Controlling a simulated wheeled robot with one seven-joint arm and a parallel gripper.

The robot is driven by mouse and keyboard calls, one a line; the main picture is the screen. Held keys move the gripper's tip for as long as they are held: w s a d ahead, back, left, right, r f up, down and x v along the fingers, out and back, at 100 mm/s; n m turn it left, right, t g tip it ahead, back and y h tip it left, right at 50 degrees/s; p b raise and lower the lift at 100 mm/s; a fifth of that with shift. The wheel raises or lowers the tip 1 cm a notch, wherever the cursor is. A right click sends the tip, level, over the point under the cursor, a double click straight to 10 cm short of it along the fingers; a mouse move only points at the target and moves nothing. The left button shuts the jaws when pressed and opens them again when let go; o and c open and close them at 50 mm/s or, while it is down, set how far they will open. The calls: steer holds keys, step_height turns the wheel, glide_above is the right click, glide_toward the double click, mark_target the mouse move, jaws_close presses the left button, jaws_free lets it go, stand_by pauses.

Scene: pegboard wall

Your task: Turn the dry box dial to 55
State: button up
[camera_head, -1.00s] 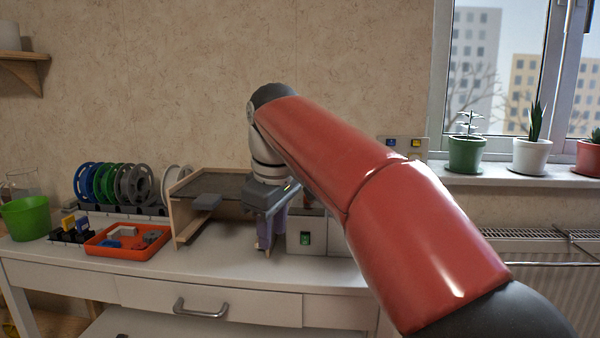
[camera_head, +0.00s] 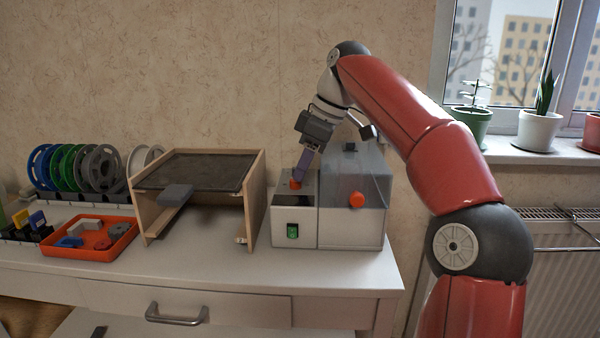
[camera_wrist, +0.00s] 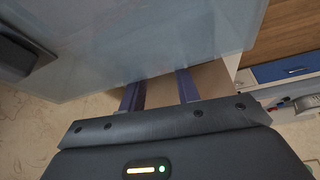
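The dry box (camera_head: 280,222) stands at the right end of the white table. It has a pale left section with a green switch (camera_head: 293,231) and a clear-walled chamber (camera_head: 352,228) on the right. One orange knob (camera_head: 356,200) is on the chamber's front; another orange piece (camera_head: 296,184) is on top of the left section. My gripper (camera_head: 300,174) points down at that top piece, its fingertips at or just above it; contact is unclear. In the wrist view my gripper (camera_wrist: 160,88) has its two fingers apart, with no held object visible. The dial's scale is unreadable.
A wooden open-fronted stand (camera_head: 254,205) with a dark top is left of the dry box. An orange tray (camera_head: 90,252) of small parts and a rack of spools (camera_head: 100,168) are farther left. Potted plants (camera_head: 540,128) stand on the windowsill. The table's front strip is clear.

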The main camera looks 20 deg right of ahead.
mark_target(296, 183)
steer(key=shift+x, duration=1.2)
jaws_close()
steer(key=shift+s+a+m+t+h+b, duration=0.15)
steer(key=shift+m+t+h+b, duration=0.2)
steer(key=shift+m, duration=0.75)
steer(key=m+t+h, duration=0.1)
steer(key=m, duration=0.2)
steer(key=shift+s+a+r, duration=0.1)
steer(key=m+h, duration=0.1)
steer(key=m, duration=0.2)
steer(key=m+h, duration=0.1)
steer(key=m, duration=0.2)
steer(key=shift+a+t+p, duration=0.2)
steer(key=shift+t+p, duration=0.05)
steer(key=shift+p, duration=0.1)
steer(key=shift+m, duration=0.4)
